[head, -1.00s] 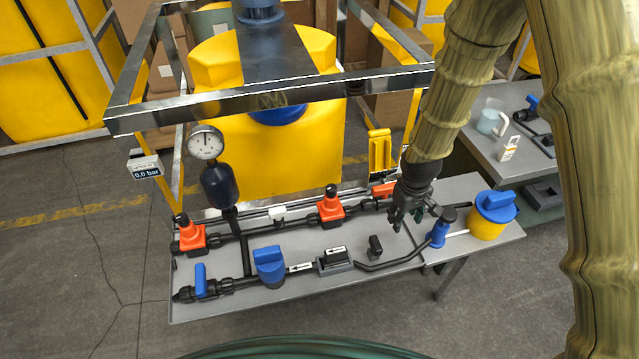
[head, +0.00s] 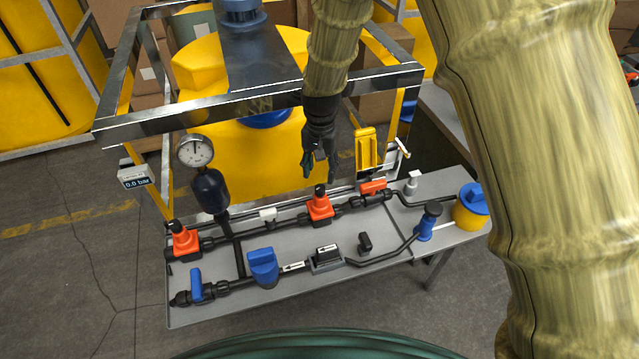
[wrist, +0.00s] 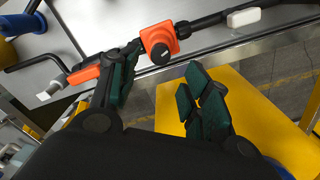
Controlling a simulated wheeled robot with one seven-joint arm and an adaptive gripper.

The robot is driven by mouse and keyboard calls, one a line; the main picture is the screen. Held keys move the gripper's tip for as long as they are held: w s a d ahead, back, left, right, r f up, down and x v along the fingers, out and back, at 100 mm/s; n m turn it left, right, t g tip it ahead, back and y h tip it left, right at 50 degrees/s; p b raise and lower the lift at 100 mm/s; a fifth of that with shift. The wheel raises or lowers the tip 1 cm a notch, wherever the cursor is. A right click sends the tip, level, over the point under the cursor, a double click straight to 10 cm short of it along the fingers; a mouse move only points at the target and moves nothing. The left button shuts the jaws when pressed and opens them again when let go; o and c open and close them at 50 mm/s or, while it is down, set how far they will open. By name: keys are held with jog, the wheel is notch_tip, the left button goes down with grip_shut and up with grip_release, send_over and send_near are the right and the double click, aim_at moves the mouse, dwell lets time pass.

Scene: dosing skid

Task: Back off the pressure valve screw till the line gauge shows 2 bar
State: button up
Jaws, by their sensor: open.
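The round line gauge (head: 195,151) stands on a dark damper bulb at the left; its needle points roughly up, and its numbers are too small to read. Two orange-red valves with black screws on top sit on the pipework: one at the left end (head: 185,241) and one in the middle (head: 320,206). I cannot tell from their looks which is the pressure valve. My gripper (head: 319,170) is open and empty, above and just behind the middle valve, not around its screw. In the wrist view the middle valve (wrist: 160,42) shows beyond the open fingers (wrist: 162,80).
A small display (head: 135,178) on the frame reads 0.0 bar. The metal frame's front bar (head: 260,105) crosses close to my wrist. A yellow tank (head: 255,160) stands behind. A red-handled valve (head: 373,187), a blue-handled valve (head: 263,266) and a blue-lidded pot (head: 471,207) are on the bench.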

aim_at(321, 187)
jog(key=shift+f+p, duration=1.05)
jog(key=shift+f, duration=2.55)
jog(key=shift+c, duration=0.2)
jog(key=c, duration=1)
